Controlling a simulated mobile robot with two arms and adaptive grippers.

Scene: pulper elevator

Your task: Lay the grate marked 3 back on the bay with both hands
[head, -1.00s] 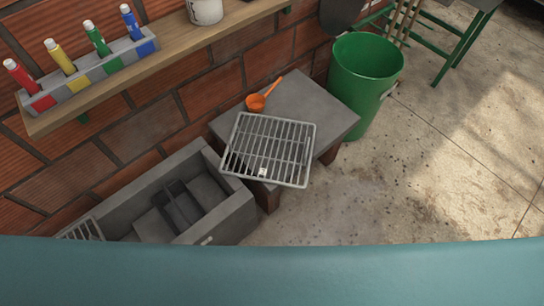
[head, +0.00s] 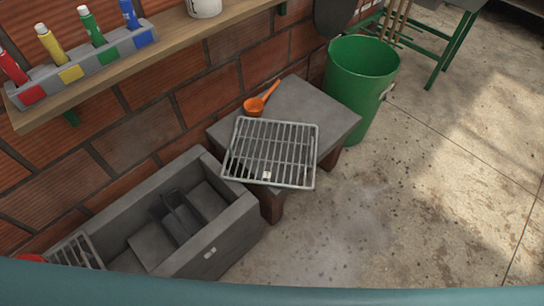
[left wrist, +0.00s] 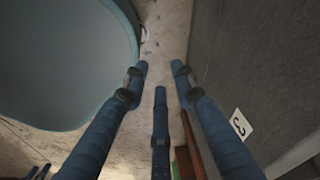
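The loose grate (head: 272,152), a light grey barred frame, lies on the low grey table, its front edge overhanging. A small white tag sits on its front edge; its mark is too small to read. The bay is in the grey trough (head: 232,235), left of the table, uncovered with dark parts inside. A tag reading 3 (left wrist: 240,124) is on a dark grey wall in the left wrist view, apparently the trough's. My left gripper (left wrist: 159,68) is open and empty, fingers spread above the floor beside that wall. My right gripper is in neither current view.
An orange ladle (head: 262,99) lies on the table (head: 335,118) behind the grate. A green bin (head: 362,75) stands right of it. Another grate (head: 76,250) covers the trough's left end. A shelf with coloured tubes runs along the brick wall. The floor at right is clear.

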